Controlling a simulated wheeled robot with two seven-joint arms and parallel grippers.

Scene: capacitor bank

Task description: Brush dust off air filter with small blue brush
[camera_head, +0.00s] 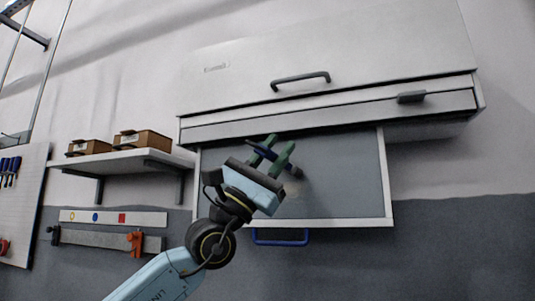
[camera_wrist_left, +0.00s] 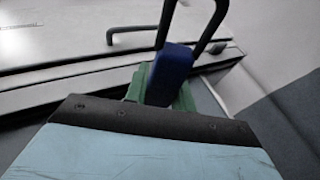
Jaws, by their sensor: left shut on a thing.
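In the left wrist view, a blue block of the brush (camera_wrist_left: 172,72) sits between the green fingers. The gripper is in front of a grey panel with a white frame and blue handle, which looks like the air filter (camera_head: 345,185). A darker smudge shows on the panel near the brush. I cannot tell whether the brush touches it. My right gripper is not in view.
A white cabinet (camera_head: 400,45) with a dark handle (camera_head: 300,80) stands above the panel. At the left, a shelf (camera_head: 120,159) holds cardboard boxes (camera_head: 140,140). A tool board (camera_head: 20,215) is at the far left. The wall at the right is clear.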

